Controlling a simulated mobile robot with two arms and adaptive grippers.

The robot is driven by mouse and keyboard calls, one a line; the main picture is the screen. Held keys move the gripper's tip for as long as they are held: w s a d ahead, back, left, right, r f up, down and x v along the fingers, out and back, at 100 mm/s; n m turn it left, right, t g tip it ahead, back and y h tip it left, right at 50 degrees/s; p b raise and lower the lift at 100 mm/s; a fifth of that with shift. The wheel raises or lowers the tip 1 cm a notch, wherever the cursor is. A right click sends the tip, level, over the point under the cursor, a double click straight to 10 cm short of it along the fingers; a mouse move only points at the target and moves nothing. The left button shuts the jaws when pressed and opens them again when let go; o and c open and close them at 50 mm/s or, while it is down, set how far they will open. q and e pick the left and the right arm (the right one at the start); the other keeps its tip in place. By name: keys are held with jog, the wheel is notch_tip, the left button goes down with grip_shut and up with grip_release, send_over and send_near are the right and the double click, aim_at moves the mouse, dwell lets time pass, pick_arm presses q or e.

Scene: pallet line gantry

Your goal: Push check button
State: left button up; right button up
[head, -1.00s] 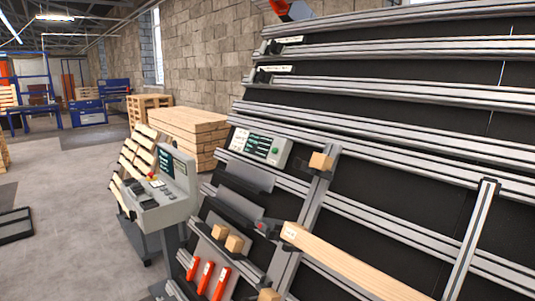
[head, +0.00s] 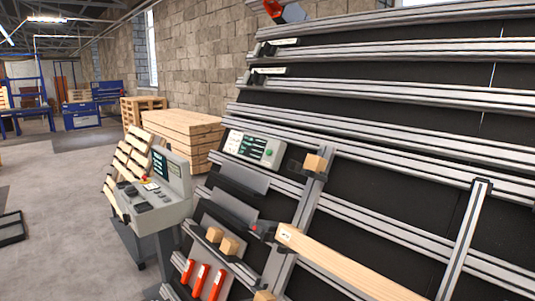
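A small grey-white panel box (head: 254,149) with dark displays is mounted on the slanted rail frame, right of the picture's middle left. A round green button (head: 269,153) sits at its right end; I cannot read any label by it. A separate control console (head: 160,190) stands to the left, with a screen (head: 161,164), dark controls and a red knob on yellow (head: 145,180). Neither of my grippers shows in the head view.
The slanted frame with metal rails (head: 390,153) fills the right side. It bears wooden blocks (head: 315,163), a long wooden board (head: 340,263) and red-orange pieces (head: 201,278). Stacked timber (head: 180,133) stands behind the console. Grey floor (head: 65,190) at the left is open.

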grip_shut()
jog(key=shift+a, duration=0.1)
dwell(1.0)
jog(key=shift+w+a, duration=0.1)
